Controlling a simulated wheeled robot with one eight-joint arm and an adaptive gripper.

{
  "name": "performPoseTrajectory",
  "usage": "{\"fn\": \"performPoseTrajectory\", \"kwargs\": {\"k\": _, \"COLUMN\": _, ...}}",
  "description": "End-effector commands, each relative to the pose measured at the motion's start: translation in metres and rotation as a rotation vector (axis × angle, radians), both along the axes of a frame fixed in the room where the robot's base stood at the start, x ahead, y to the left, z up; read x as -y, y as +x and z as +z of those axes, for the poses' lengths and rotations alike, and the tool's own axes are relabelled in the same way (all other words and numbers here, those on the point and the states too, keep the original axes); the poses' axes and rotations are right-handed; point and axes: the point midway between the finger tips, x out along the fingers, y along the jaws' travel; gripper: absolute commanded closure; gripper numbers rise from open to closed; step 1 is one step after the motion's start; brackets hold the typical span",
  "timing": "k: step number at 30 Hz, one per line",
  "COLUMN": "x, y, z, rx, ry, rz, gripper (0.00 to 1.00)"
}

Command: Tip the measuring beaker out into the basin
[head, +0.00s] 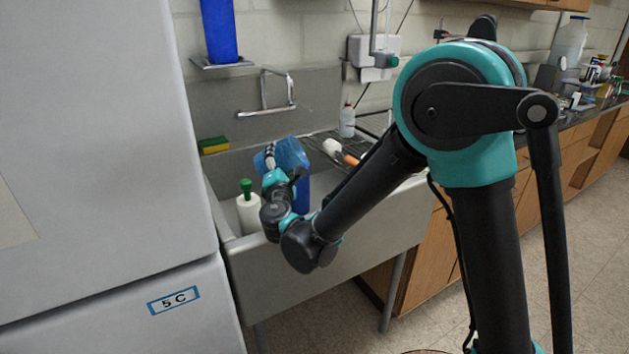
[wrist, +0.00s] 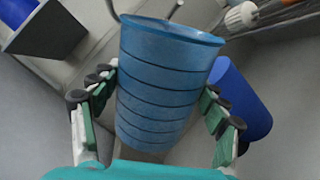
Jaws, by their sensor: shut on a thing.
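My gripper (head: 275,170) is over the sink basin (head: 320,268), its fingers closed around the sides of a translucent blue measuring beaker (head: 292,153). In the wrist view the beaker (wrist: 165,80) fills the middle, with dark rings around it and its wide rim at the top of the picture. The gripper's fingers (wrist: 158,95) press on it from both sides. In the head view the beaker looks tilted, partly hidden by my gripper. I cannot see whether anything is in it. The basin floor is mostly hidden.
A dark blue cylinder (head: 302,194) and a white bottle with green top (head: 248,212) stand in the basin. A faucet (head: 268,108) is behind. A sponge (head: 213,145) lies on the back left ledge. A drainboard with a brush (head: 340,150) is right. A cabinet (head: 100,130) stands close left.

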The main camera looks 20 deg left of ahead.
Motion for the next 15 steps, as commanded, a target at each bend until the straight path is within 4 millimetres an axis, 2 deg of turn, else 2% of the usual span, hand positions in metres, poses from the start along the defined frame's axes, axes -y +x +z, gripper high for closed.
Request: {"fn": "performPoseTrajectory", "kwargs": {"k": 15, "x": 0.0007, "y": 0.0002, "z": -0.0018, "rx": -0.023, "ry": 0.065, "rz": -0.001, "gripper": 0.68}}
